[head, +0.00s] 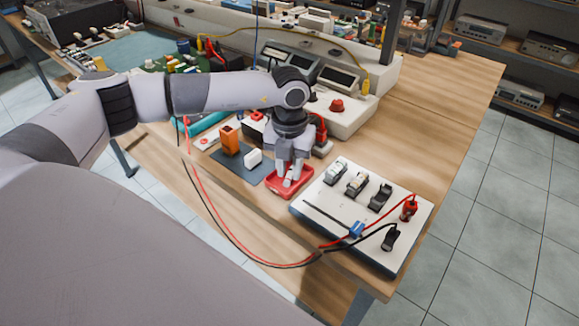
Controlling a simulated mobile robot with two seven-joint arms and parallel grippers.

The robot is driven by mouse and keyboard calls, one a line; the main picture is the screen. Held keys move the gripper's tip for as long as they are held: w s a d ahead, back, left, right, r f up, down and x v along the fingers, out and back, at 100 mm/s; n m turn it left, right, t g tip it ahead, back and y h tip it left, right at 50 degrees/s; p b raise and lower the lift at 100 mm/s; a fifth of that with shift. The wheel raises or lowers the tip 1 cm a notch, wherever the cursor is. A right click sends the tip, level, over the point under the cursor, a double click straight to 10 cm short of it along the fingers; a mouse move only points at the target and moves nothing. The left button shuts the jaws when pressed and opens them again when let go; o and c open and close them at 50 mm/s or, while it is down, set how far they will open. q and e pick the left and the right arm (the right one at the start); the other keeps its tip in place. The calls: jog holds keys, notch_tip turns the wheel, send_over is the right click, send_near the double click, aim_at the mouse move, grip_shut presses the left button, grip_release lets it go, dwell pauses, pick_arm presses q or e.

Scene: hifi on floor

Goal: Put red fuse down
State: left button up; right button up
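My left gripper (291,181) points down into a small red tray (271,191) on the wooden bench. Its fingertips are low inside the tray's rim. I cannot make out a red fuse; the fingers and wrist cover much of the tray, and I cannot tell whether anything is between the fingers. A white panel (322,196) to the right of the tray carries three holders in a row, the nearest empty-looking one (380,196) being black. My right gripper is not in view.
A dark mat (262,174) with an orange block (230,140) and a white block (254,158) lies left of the tray. Red and black cables (240,254) loop in front and plug into the panel. Bench instruments (338,80) stand behind. Bare wood (440,120) is free at the right.

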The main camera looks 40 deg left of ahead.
aim_at(289, 174)
pick_arm(q)
notch_tip(289, 174, up, 12)
jog(key=shift+f+b, duration=0.15)
jog(key=shift+b, duration=0.3)
dwell(0.4)
